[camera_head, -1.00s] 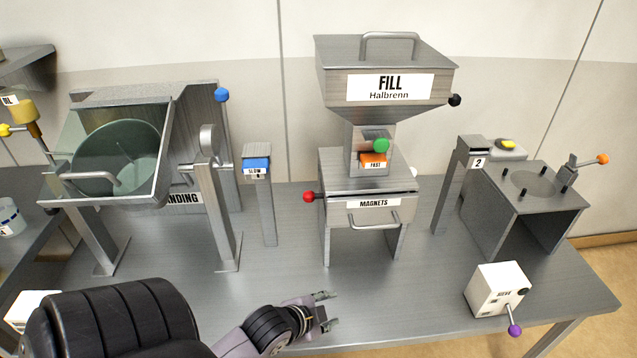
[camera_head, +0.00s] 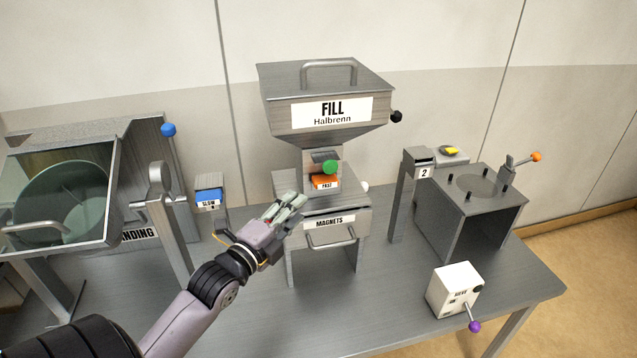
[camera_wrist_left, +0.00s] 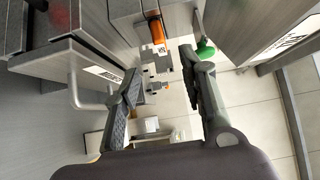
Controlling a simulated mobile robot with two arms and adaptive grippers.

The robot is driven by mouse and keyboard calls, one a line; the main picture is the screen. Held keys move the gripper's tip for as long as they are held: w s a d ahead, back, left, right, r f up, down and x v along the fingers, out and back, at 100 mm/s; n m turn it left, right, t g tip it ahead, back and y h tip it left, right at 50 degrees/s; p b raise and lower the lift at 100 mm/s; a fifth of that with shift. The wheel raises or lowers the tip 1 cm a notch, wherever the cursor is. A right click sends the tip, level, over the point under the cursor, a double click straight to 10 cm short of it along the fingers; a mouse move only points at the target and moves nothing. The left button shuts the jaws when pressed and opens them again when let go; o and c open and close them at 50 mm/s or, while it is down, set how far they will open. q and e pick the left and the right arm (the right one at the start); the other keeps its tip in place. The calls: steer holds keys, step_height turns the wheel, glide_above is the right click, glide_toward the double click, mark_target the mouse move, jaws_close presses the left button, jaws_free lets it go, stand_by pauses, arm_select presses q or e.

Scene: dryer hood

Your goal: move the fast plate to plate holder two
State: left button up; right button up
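The fast plate (camera_head: 323,183) is an orange plate with a white FAST label, sitting in the slot of the fill machine below the hopper. In the left wrist view the orange plate (camera_wrist_left: 156,28) shows ahead, beyond the fingertips. Plate holder two (camera_head: 411,195) is a grey post with a white label 2, right of the fill machine; no plate is visible on it. My left gripper (camera_head: 293,203) is in front of the fill machine, left of and below the fast plate. In the left wrist view its fingers (camera_wrist_left: 160,65) are apart with nothing held. My right gripper is not in view.
A green knob (camera_head: 330,167) is close above the fast plate. The magnets box (camera_head: 318,213) with its handle is beneath. A blue slow plate (camera_head: 209,197) sits on a post to the left. A white box (camera_head: 455,289) with a purple-tipped lever stands front right.

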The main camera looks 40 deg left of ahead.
mark_target(320, 186)
arm_select(q)
steer(key=w+p, duration=0.1)
steer(key=w, duration=0.6)
steer(key=w+p, duration=0.1)
steer(key=w, duration=0.3)
steer(key=shift+w+a+p, duration=0.25)
steer(key=shift+p, duration=0.05)
steer(key=shift+c, duration=0.3)
jaws_close()
stand_by(0.6)
